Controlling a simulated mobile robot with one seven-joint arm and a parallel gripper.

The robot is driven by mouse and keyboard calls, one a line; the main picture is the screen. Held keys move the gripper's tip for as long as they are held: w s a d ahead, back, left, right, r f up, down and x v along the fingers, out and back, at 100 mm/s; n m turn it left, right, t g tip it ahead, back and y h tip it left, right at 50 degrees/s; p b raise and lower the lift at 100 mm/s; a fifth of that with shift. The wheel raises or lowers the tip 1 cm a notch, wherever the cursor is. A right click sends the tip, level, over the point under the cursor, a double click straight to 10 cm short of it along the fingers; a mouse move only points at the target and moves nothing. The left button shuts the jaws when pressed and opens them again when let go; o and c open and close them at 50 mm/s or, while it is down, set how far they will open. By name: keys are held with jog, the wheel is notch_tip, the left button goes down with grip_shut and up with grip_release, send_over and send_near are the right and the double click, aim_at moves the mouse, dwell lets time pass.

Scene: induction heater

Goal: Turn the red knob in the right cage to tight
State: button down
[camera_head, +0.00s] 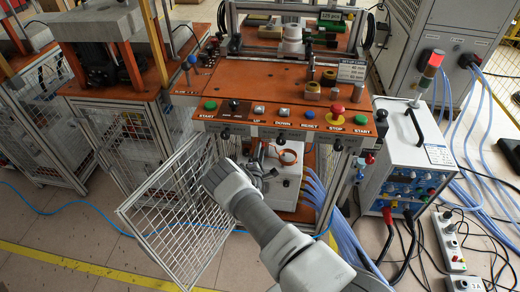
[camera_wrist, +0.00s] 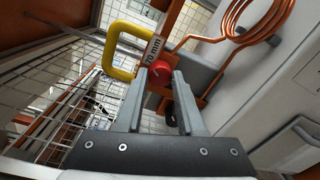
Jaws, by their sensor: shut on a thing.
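The red knob (camera_wrist: 159,69) shows in the wrist view, on an orange bracket beside a "70 mm" label. My gripper (camera_wrist: 161,76) has one fingertip on each side of it and is shut on it. The fingers hide part of the knob, and its turn angle cannot be read. In the head view my gripper (camera_head: 262,174) reaches into the cage under the orange control table (camera_head: 250,95). The knob is hidden there.
A mesh door (camera_head: 165,205) stands open left of my arm. A yellow handle (camera_wrist: 122,66) and a copper coil (camera_wrist: 240,22) are close to my fingers in the wrist view. A white power unit (camera_head: 400,165) stands at the right, with blue cables (camera_head: 350,245) on the floor.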

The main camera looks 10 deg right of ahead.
jog(key=shift+m+p, duration=0.35)
jog(key=shift+m, duration=0.75)
jog(key=c, duration=0.5)
grip_release()
jog(key=shift+s, duration=0.1)
jog(key=p+v, duration=0.3)
jog(key=v, duration=1.4)
jog(key=shift+s+d+p, duration=0.1)
jog(key=shift+s+p, duration=0.1)
jog(key=shift+p, duration=0.15)
